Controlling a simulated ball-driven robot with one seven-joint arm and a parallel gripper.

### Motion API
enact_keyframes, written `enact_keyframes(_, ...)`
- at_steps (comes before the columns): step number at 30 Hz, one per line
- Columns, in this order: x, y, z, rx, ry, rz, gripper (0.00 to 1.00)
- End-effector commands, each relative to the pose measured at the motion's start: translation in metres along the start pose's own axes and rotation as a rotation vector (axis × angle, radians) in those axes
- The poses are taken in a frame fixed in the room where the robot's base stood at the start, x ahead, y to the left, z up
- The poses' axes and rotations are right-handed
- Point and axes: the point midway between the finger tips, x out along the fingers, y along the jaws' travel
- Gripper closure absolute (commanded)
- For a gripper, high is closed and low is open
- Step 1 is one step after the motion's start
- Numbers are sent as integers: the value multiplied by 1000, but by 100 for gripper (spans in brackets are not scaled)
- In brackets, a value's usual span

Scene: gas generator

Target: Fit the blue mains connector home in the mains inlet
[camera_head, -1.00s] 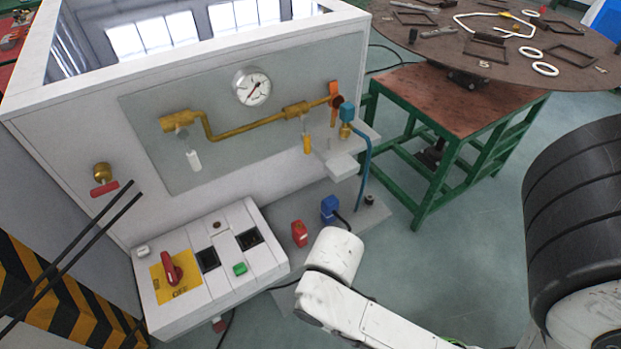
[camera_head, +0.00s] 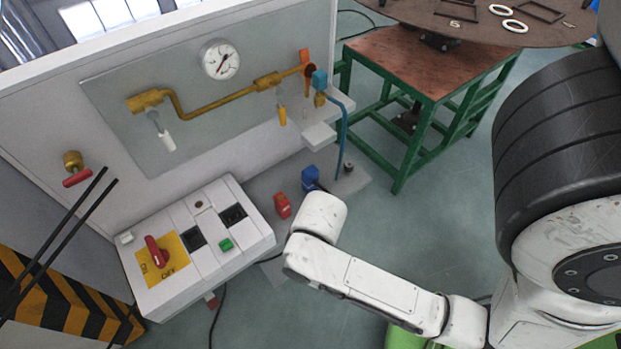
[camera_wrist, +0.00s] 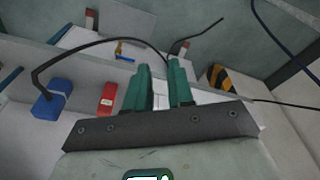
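The blue connector (camera_head: 310,178) with a black cable sits on the low grey ledge, right of a red block. It also shows in the wrist view (camera_wrist: 51,98), left of my gripper and apart from it. Two dark square sockets, a left one (camera_head: 193,237) and a right one (camera_head: 233,215), are in the sloped top of the white control box; I cannot tell which is the mains inlet. My gripper (camera_wrist: 160,68) has its two teal fingers apart, with nothing seen held between them. In the head view the gripper is hidden behind my arm.
The red block (camera_head: 282,206) stands between the blue connector and the control box (camera_head: 230,255). A grey bracket (camera_head: 318,136) and a blue hose (camera_head: 344,125) are above the ledge. A green-framed table (camera_head: 425,75) stands at right. Loose black cable lies on the floor.

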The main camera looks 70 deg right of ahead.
Motion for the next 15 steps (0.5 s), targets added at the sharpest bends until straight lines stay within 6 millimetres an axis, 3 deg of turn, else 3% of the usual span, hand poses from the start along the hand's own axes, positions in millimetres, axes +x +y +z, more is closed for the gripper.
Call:
enact_keyframes(7, 15, 76, -35, 208, 305, 67, 53)
enact_keyframes(15, 7, 170, -34, 409, 632, 209, 27)
